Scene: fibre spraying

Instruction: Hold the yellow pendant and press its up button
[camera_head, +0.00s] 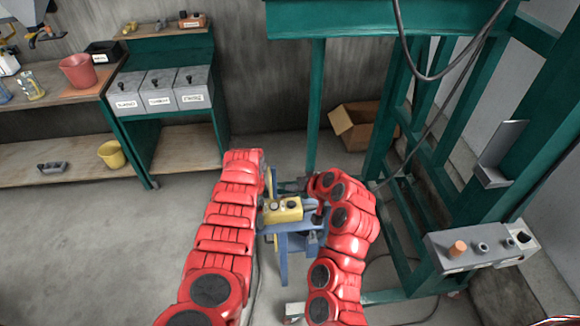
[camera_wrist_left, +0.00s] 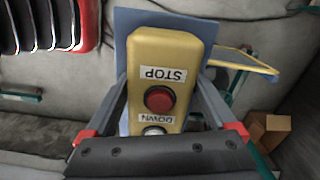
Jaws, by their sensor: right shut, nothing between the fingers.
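The fingers of my left gripper (camera_wrist_left: 168,95) press against both sides of the pendant. In the head view my left arm largely hides that gripper. My right gripper (camera_head: 312,208) is shut and empty beside the pendant's right side, partly hidden by its arm.
A green frame (camera_head: 375,140) and a grey control box (camera_head: 480,245) stand at the right. A cardboard box (camera_head: 355,125) is on the floor behind. Shelves with a red bucket (camera_head: 78,70) and grey labelled boxes (camera_head: 160,90) are at the left. The left floor is clear.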

